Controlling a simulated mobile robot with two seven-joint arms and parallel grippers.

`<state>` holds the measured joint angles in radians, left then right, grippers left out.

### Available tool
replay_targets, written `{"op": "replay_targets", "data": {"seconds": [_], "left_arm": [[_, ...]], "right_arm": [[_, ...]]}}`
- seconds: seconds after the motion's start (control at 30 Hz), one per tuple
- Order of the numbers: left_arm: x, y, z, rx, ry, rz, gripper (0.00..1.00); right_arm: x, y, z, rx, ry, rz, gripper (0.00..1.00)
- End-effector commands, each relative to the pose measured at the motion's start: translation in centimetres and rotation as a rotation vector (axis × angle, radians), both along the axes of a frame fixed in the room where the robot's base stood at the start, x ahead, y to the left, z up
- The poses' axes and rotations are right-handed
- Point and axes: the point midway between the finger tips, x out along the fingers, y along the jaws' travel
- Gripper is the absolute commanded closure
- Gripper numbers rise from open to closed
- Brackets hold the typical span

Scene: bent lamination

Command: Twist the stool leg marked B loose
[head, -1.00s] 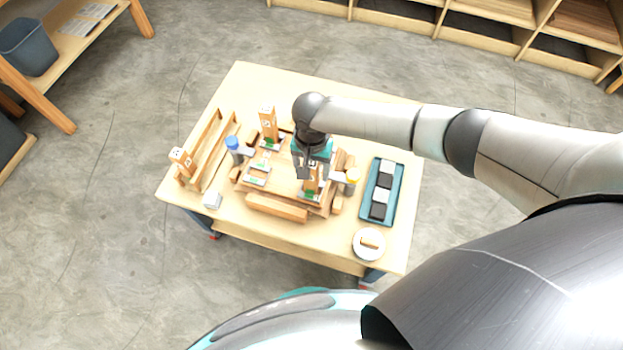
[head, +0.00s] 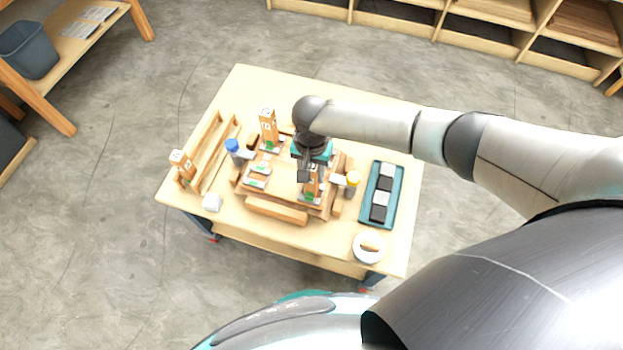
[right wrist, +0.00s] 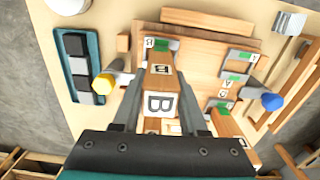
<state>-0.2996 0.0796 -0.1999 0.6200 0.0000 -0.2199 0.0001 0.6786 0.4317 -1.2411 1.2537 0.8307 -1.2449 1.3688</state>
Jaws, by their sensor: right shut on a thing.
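The stool leg marked B (right wrist: 160,104) is a wooden post with a black B on a white label on its end face. It stands on the wooden stool seat (right wrist: 208,70) on the table. My right gripper (right wrist: 160,82) is shut on this leg, with one finger on each side of it. In the head view the leg (head: 312,186) shows only partly below my right gripper (head: 308,172), which hides its upper part. My left gripper is not in view.
Another labelled leg (head: 268,124) stands at the seat's far left. Blue-capped (head: 232,147) and yellow-capped (head: 352,180) clamps flank the seat.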

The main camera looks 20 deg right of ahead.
Motion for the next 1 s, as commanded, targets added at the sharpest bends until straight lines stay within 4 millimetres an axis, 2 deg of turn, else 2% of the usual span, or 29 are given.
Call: {"op": "replay_targets", "data": {"seconds": [0.27,0.63,1.0], "left_arm": [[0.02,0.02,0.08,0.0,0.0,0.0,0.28],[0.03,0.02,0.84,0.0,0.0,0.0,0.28],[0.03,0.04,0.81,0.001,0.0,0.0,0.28]], "right_arm": [[0.03,-0.01,0.06,0.0,0.0,0.014,1.0],[0.02,-0.01,0.08,0.0,-0.001,0.302,1.0],[0.01,0.0,0.02,0.0,0.0,0.317,1.0]]}}
